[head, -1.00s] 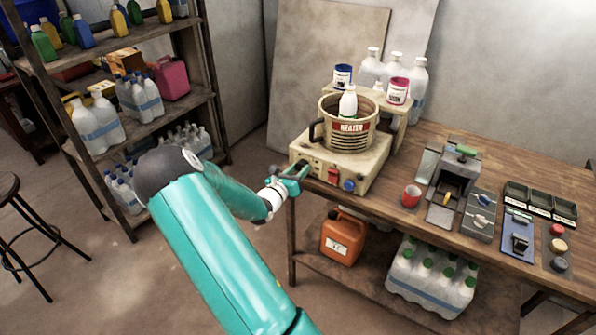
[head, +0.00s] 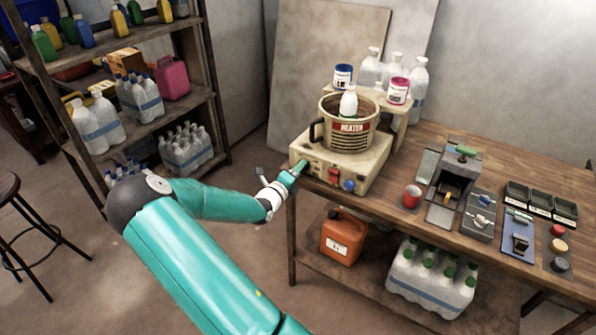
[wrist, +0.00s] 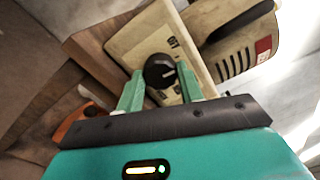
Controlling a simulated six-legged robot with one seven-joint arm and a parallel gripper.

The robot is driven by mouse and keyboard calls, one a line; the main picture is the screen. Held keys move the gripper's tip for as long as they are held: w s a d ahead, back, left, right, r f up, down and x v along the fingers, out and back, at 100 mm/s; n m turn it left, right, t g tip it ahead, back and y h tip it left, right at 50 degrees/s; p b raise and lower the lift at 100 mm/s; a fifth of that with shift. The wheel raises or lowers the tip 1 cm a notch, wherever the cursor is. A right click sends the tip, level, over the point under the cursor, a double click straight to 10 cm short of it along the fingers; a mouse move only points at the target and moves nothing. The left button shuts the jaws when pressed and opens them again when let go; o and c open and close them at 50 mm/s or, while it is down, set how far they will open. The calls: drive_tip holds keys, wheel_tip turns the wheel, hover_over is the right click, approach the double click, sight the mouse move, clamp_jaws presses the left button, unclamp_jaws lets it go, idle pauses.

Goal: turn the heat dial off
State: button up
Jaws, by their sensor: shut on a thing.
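The heat dial (wrist: 160,71) is a round black knob with a pale mark, on the cream front panel of the heater. My gripper (wrist: 161,80) has one green finger on each side of the dial and is shut on it. In the head view my gripper (head: 295,170) is at the left end of the heater base (head: 358,172) and hides the dial. The heater pot (head: 347,140), labelled HEATER, stands on the base with a white bottle (head: 348,103) in it. Which setting the dial's mark points at cannot be read.
A red switch (head: 333,174) and a blue knob (head: 348,186) are on the same panel, right of my gripper. An orange canister (head: 343,237) is on the shelf below. Open floor lies left of the bench.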

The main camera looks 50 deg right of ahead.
drive_tip(key=shift+n, duration=0.6)
drive_tip(key=o, duration=1)
drive_tip(key=shift+a, duration=0.15)
drive_tip(key=s+a, duration=0.1)
drive_tip(key=a, duration=1.2)
drive_tip(key=shift+s+a, duration=0.15)
drive_tip(key=shift+a, duration=0.1)
